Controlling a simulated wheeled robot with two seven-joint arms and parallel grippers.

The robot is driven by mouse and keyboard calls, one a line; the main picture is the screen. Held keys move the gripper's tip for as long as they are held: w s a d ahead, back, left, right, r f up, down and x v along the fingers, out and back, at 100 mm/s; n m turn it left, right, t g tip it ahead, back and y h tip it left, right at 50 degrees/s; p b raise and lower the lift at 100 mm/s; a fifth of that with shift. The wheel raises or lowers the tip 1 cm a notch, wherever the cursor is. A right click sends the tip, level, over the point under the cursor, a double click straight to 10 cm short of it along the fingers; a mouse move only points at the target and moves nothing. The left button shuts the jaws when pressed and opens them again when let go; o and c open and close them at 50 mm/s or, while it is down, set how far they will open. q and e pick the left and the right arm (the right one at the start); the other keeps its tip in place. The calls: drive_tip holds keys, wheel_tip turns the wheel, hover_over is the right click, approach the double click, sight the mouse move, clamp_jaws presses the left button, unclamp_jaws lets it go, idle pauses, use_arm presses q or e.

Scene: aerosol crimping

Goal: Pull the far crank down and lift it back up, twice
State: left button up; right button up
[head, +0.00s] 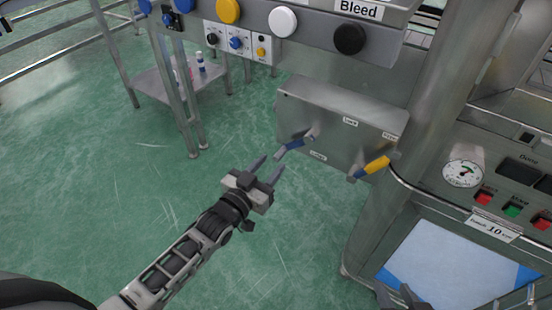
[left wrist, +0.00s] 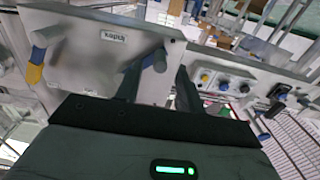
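A grey metal box (head: 335,115) carries two cranks on its front. The crank with the blue grip (head: 290,148) is on the left, its grip pointing down and left from its hub. The crank with the yellow grip (head: 373,168) is on the right. My left gripper (head: 271,168) is open and empty, just short of the blue crank. In the left wrist view the blue crank (left wrist: 152,61) appears between the spread fingers (left wrist: 158,88); contact is not visible. The tips of my right gripper (head: 400,296) show at the bottom edge, mostly cut off.
A panel with coloured knobs (head: 283,21) runs above the box. A control panel with a gauge (head: 463,173) and buttons stands at the right, above a blue-and-white surface (head: 450,260). A metal side table (head: 170,80) is behind at left. The green floor (head: 110,190) is clear.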

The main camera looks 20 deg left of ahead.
sight(275, 159)
use_arm(q)
drive_tip(key=x, duration=0.2)
drive_tip(key=shift+w+d, duration=0.1)
drive_tip(key=shift+w, duration=0.2)
drive_tip(key=shift+w+d, duration=0.15)
drive_tip(key=shift+w, duration=0.35)
use_arm(e)
drive_tip(key=shift+w+r, duration=0.15)
drive_tip(key=shift+r, duration=0.1)
use_arm(q)
clamp_jaws()
use_arm(e)
drive_tip(key=shift+f, duration=0.1)
use_arm(q)
drive_tip(key=shift+r, duration=0.1)
